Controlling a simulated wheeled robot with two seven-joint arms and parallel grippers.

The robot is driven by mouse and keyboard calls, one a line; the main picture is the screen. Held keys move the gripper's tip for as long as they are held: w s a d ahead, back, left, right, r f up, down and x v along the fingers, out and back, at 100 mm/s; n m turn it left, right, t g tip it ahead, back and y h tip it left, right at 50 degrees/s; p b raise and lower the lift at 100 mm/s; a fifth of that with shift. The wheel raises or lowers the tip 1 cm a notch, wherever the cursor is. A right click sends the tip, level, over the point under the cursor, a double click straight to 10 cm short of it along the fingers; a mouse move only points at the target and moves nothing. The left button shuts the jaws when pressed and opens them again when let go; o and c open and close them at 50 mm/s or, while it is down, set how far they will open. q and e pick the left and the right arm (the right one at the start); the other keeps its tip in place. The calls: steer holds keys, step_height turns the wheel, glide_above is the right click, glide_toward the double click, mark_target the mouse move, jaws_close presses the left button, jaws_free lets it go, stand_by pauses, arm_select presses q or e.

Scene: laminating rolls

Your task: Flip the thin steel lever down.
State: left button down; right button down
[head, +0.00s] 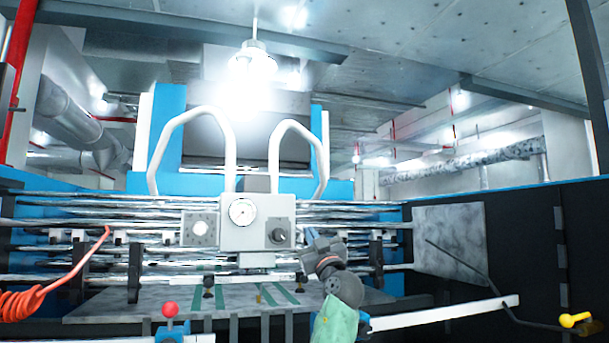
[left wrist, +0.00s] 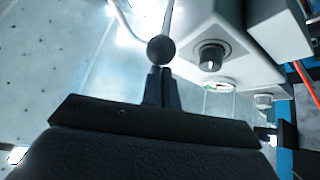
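The lever is a thin steel rod (left wrist: 168,16) with a black ball (left wrist: 161,50) on its end, seen at the top middle of the left wrist view. My left gripper (left wrist: 160,72) has its two dark fingers close together, with the ball just beyond the fingertips. I cannot tell whether they touch it. In the head view my left gripper (head: 312,240) is beside the right side of the grey control box (head: 258,213). I cannot make out the lever there; the gripper may hide it. My right gripper is not in view.
The control box carries a round gauge (head: 242,211) and a black knob (head: 279,235). Long shiny rollers (head: 110,211) run behind it, with two white curved tubes (head: 234,150) above.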

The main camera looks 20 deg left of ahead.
arm_select(q)
steer(key=shift+w+f, duration=0.2)
steer(key=shift+f, duration=0.25)
steer(key=s+d+r+b, duration=0.1)
steer(key=s+d+r, duration=0.2)
steer(key=d+r, duration=0.8)
steer(key=shift+s+d+r, duration=0.15)
steer(key=shift+s+r, duration=0.15)
steer(key=shift+r, duration=0.1)
